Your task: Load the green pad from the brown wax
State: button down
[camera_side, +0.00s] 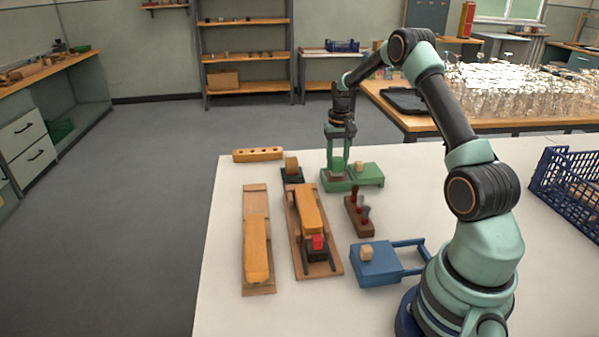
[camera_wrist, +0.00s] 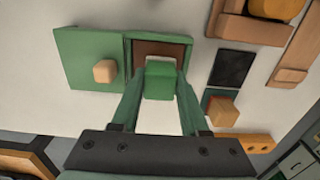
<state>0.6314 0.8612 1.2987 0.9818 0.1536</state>
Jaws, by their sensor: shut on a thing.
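My gripper (camera_side: 338,155) points straight down over the green holder (camera_side: 368,174) at the back middle of the table. It is shut on the green pad (camera_wrist: 160,80), which sits between the fingertips in the wrist view; the pad also shows in the side view (camera_side: 338,164). The brown wax (camera_wrist: 172,49) lies in the square, open-topped part of the holder, right under or against the pad. The pad hides part of the wax. I cannot tell whether the pad touches it. A small tan block (camera_wrist: 105,71) stands on the holder's flat part.
A dark base with a wooden block (camera_side: 291,163) stands left of the holder. Two long wooden fixtures (camera_side: 257,215) lie front left. A brown rack (camera_side: 358,214) with upright pegs and a blue fixture (camera_side: 377,268) stand in front. The right side holds a blue crate (camera_side: 565,190).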

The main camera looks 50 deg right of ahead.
aim_at(337, 159)
jog(key=shift+f, duration=0.65)
dwell(1.4)
jog(key=shift+r, duration=3.6)
